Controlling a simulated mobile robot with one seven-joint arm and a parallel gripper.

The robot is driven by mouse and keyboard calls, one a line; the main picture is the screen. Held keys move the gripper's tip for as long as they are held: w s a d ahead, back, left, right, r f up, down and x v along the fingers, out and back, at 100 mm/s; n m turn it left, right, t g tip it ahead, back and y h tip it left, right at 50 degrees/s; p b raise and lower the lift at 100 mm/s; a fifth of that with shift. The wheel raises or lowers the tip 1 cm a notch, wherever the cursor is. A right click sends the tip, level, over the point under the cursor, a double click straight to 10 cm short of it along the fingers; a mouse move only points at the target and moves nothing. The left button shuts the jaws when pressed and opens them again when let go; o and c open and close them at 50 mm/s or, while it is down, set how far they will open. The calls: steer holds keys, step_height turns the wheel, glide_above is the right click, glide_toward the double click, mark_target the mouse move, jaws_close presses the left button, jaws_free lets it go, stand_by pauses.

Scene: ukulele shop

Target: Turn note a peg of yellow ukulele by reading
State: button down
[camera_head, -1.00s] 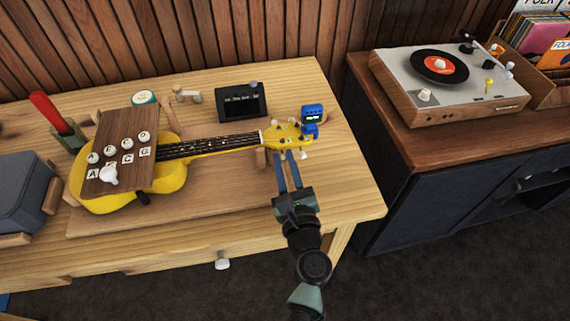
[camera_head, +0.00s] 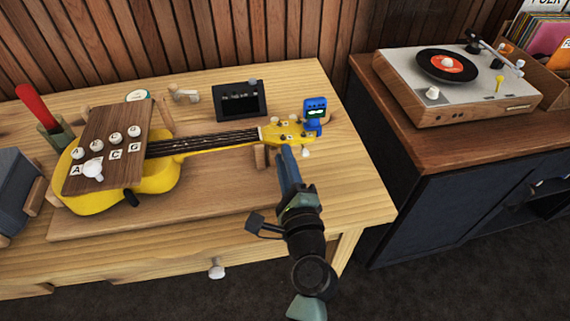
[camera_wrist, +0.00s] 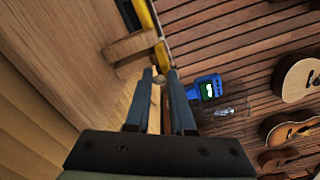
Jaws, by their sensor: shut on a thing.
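The yellow ukulele (camera_head: 110,200) lies on the bench, its headstock (camera_head: 290,135) to the right. A blue clip-on tuner (camera_head: 316,112) with a lit screen stands at the headstock; it also shows in the wrist view (camera_wrist: 209,88). My gripper (camera_head: 287,150) is at the headstock's near side. In the wrist view, my gripper's fingers (camera_wrist: 162,75) are shut on a small pale tuning peg (camera_wrist: 159,79). Its letter cannot be read. Another white peg (camera_head: 306,153) is just right of the fingers. A brown panel (camera_head: 117,125) over the body carries round knobs and letter tiles, A, C and G legible.
A dark display (camera_head: 238,101) stands behind the neck. A wooden neck support (camera_head: 261,157) is close left of my fingers. A turntable (camera_head: 455,85) is on the right cabinet. The bench's right front is clear.

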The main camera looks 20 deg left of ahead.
steer(key=shift+n, duration=0.5)
steer(key=c, duration=1)
jaws_free()
steer(key=shift+c, duration=0.2)
steer(key=b+v, duration=0.1)
steer(key=v, duration=1.2)
